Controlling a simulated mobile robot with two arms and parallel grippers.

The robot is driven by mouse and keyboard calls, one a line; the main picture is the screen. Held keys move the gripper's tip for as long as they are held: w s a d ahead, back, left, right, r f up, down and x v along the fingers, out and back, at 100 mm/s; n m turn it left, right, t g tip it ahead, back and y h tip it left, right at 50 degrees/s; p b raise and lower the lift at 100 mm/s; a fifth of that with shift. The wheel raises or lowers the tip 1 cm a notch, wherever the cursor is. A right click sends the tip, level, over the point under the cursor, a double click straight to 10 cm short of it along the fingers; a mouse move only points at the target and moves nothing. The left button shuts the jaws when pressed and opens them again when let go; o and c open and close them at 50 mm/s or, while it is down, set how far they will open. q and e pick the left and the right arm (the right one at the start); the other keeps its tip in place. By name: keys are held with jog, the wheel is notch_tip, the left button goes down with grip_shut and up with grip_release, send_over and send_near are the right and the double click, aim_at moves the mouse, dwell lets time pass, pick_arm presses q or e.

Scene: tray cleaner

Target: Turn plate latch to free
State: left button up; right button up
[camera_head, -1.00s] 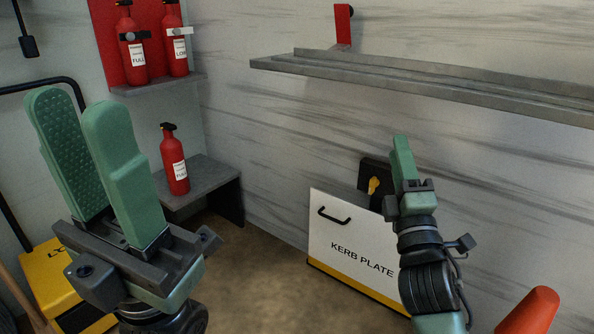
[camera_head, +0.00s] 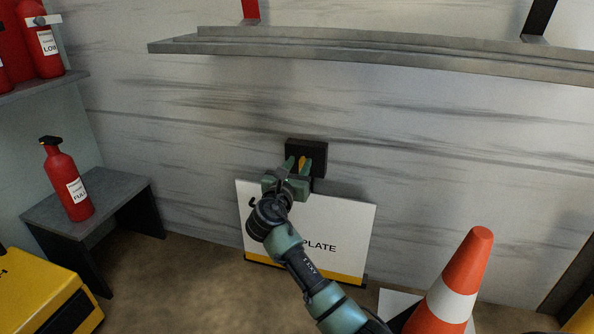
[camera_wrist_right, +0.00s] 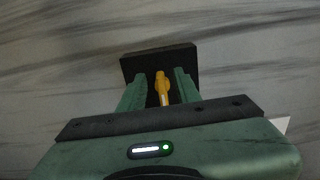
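The plate latch is a yellow lever on a black block (camera_head: 319,151) fixed to the wall. The yellow lever (camera_head: 303,162) shows between the fingers of my right gripper (camera_head: 297,165). In the right wrist view the lever (camera_wrist_right: 162,88) stands roughly upright in front of the black block (camera_wrist_right: 160,60). The right gripper's fingers (camera_wrist_right: 158,90) are apart on either side of it, with gaps showing. The white kerb plate (camera_head: 345,225) with a yellow bottom band leans at the wall below the latch, partly hidden by my right arm. My left gripper is out of the head view.
A grey shelf (camera_head: 390,55) runs along the wall above. An orange and white cone (camera_head: 453,290) stands at the lower right. A fire extinguisher (camera_head: 67,185) stands on a low grey bench (camera_head: 115,192) at left. A yellow case (camera_head: 40,295) is at lower left.

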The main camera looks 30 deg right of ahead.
jog(key=shift+w+d, duration=0.3)
jog(key=shift+d, duration=0.1)
grip_shut()
